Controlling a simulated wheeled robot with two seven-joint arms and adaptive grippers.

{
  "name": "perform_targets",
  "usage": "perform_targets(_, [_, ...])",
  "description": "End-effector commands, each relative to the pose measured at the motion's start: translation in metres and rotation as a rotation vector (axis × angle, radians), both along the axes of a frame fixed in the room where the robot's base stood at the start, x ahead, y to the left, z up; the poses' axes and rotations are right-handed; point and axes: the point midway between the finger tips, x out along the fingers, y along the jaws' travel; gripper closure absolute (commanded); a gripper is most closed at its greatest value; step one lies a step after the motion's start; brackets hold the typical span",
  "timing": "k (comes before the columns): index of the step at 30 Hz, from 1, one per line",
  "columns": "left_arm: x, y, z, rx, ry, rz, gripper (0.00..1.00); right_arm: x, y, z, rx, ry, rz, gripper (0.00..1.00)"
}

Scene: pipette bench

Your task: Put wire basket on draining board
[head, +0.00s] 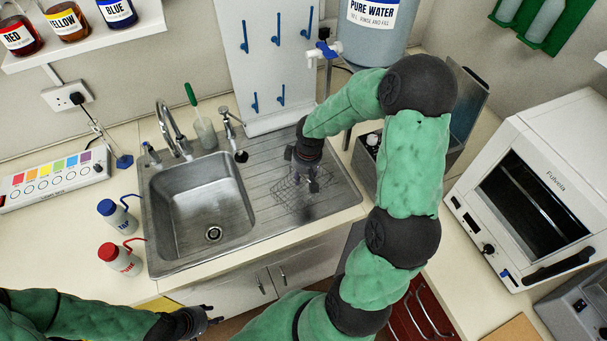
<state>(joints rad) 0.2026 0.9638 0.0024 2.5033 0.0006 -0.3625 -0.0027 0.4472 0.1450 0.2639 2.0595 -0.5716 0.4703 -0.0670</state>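The wire basket (291,196) is a thin grey wire frame on the ribbed steel draining board (335,191), right of the sink bowl. Its fine wires blend with the board, so I cannot tell whether it rests flat on it. My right gripper (303,183) points down over the basket, its fingers at or among the wires. Whether it is shut on a wire is too small to tell. My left gripper (213,316) is low in the picture, in front of the counter and away from the basket; its finger opening is unclear.
The sink bowl (202,208) is empty, with taps (175,130) behind it. A blue-capped bottle (117,216) and a red-capped bottle (120,258) stand to its left. A peg board (265,65) and water tank (375,35) are behind. A white oven (535,190) is at right.

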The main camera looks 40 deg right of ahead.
Motion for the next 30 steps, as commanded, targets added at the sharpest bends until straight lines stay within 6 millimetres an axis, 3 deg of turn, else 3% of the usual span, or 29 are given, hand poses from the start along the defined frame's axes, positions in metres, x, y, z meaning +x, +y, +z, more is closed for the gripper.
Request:
perform_targets(7, [0.0,0.0,0.005,0.0,0.0,0.0,0.6,0.0,-0.001,0.01,-0.002,-0.002,0.0,0.66])
perform_targets(21, [0.0,0.0,0.02,0.0,0.0,0.0,0.6,-0.011,-0.001,0.098,-0.002,-0.003,0.0,0.66])
perform_targets(30, [0.0,0.0,0.023,0.0,0.0,0.0,0.6,-0.015,-0.001,0.122,-0.001,-0.001,0.0,0.66])
